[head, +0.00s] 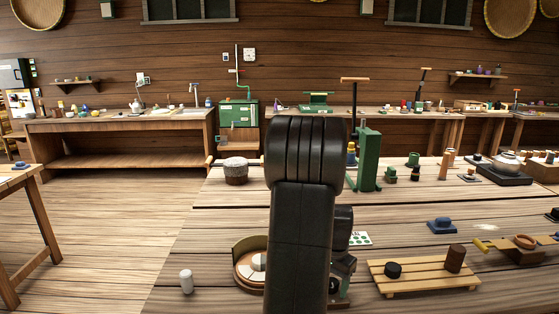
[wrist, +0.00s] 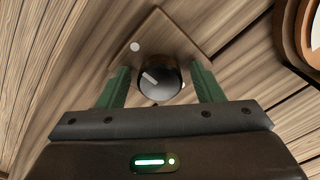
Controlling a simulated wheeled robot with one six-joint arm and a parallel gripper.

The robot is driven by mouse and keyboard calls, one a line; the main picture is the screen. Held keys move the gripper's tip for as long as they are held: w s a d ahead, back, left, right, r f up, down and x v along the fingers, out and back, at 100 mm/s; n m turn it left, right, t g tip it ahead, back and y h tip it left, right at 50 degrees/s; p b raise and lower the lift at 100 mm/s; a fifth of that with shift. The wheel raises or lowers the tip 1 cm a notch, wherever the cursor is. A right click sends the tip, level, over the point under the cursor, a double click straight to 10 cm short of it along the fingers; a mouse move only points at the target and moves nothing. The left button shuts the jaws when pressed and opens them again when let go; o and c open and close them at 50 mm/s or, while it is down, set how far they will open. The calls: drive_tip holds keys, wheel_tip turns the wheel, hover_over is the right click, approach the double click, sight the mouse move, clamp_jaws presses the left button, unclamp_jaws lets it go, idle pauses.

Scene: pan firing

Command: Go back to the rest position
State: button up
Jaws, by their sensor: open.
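My gripper (wrist: 160,68) is open in the wrist view, with one green finger on each side of a dark round knob (wrist: 160,84). The knob has a pale pointer mark and sits on a square wooden plate (wrist: 178,40) with a white dot. Nothing is clasped; whether a finger touches the knob cannot be told. In the head view my black arm stands upright in the middle, over the wooden table (head: 215,222), and hides the knob and my gripper.
A round wooden tray with pale segments (head: 241,272) lies just left of my arm, near a white cylinder (head: 186,281). A slatted board (head: 425,284) with dark cylinders lies right. A green press (head: 368,160) stands behind. Floor is open at left.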

drive_tip(key=n, duration=1.1)
drive_tip(key=shift+n, duration=1.7)
